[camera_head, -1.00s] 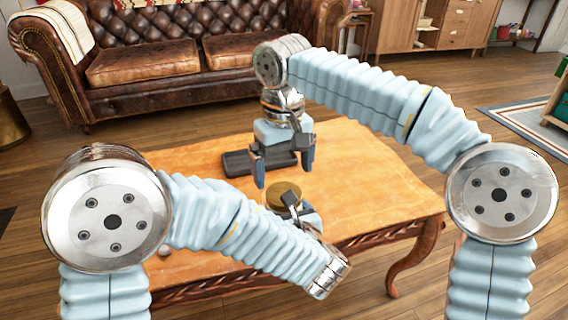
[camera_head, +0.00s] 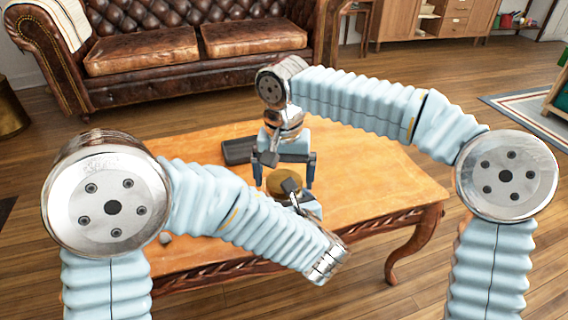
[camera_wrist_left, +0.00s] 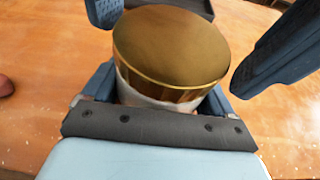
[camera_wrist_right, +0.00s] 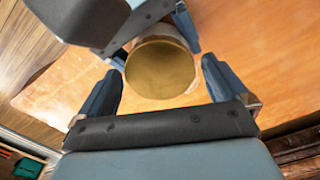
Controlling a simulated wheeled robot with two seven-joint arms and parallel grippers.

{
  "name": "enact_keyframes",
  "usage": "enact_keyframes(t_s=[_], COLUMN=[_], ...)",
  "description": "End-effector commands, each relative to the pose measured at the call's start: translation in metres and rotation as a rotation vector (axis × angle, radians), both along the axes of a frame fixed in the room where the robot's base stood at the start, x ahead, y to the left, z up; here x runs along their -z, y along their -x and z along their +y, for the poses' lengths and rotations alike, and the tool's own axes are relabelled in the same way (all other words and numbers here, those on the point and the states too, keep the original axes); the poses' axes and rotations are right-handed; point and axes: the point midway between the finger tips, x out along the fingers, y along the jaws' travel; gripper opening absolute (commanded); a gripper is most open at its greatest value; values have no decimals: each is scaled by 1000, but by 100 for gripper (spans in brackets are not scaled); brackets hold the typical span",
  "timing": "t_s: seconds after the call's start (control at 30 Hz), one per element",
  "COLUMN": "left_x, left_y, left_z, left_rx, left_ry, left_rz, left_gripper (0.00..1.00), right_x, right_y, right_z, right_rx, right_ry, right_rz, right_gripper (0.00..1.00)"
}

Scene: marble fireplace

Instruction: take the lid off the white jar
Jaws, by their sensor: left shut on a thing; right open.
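The white jar (camera_wrist_left: 150,104) stands upright on the wooden table, its gold lid (camera_wrist_left: 172,42) on top. The lid also shows in the head view (camera_head: 287,184) and the right wrist view (camera_wrist_right: 160,70). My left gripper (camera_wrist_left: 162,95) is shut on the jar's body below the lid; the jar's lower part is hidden. My right gripper (camera_wrist_right: 161,72) points down from above, open, with one finger on each side of the lid. Gaps show between its fingers and the lid.
A dark tray (camera_head: 238,151) lies on the table behind the jar. A small pale round thing (camera_head: 165,238) is near the table's left front edge. The table's right side (camera_head: 385,185) is clear. A brown leather sofa (camera_head: 150,45) stands behind the table.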

Motion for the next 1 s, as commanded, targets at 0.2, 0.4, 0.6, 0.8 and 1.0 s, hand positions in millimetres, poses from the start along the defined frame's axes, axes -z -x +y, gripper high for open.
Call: enact_keyframes(t_s=[0.2, 0.4, 0.6, 0.8, 1.0], left_x=[0, 0, 0, 0, 0], left_y=[0, 0, 0, 0, 0], left_z=[0, 0, 0, 0, 0], left_rx=[0, 0, 0, 0, 0], left_ry=[0, 0, 0, 0, 0], left_rz=[-1, -1, -1, -1, -1], left_gripper=[1, 1, 1, 1, 1], right_x=[1, 1, 1, 1, 0], right_y=[0, 0, 0, 0, 0], right_z=[0, 0, 0, 0, 0], right_rx=[0, 0, -1, -208, -659], right_ry=[0, 0, 0, -1, -1], right_rz=[0, 0, 0, 0, -1], right_gripper=[100, 74, 47, 47, 47])
